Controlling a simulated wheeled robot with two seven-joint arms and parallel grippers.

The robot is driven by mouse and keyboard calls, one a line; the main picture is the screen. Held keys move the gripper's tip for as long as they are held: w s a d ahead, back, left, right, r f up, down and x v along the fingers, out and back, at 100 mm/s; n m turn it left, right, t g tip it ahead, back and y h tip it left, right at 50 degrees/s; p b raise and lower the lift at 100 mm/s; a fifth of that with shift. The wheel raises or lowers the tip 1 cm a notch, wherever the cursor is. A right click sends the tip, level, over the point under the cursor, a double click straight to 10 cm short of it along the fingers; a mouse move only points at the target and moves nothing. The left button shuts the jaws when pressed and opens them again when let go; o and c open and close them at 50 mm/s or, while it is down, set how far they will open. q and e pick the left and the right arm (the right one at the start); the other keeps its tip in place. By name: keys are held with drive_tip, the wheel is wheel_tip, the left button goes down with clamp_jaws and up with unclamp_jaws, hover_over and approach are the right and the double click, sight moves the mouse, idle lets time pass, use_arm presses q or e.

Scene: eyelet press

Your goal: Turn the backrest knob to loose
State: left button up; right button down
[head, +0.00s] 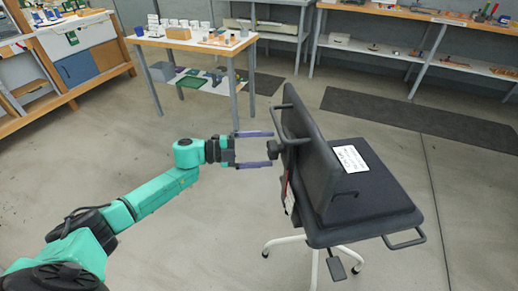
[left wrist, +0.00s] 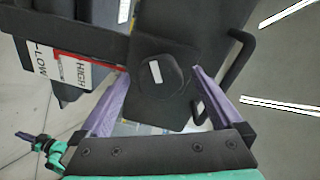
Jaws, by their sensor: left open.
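The office chair (head: 335,170) stands with the back of its backrest facing my left gripper. The dark backrest knob (head: 274,150) sticks out from the back of the chair; in the left wrist view the round knob (left wrist: 160,80) carries a white mark. My left gripper (head: 271,149) is open, with its purple fingertips near the knob, one to each side; I cannot tell whether they touch it. In the left wrist view, what looks like my right gripper (left wrist: 24,136) shows small at the lower left; its jaws are unclear.
A white label with HIGH and LOW (left wrist: 70,70) is beside the knob. A white card (head: 351,158) lies on the seat. A side handle (head: 405,240) sticks out. A table (head: 200,45) with small items stands behind. The floor around the chair is clear.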

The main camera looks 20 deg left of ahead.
use_arm(q)
drive_tip(key=b+v, duration=0.2)
drive_tip(key=v, duration=1.2)
drive_tip(key=shift+a, duration=0.25)
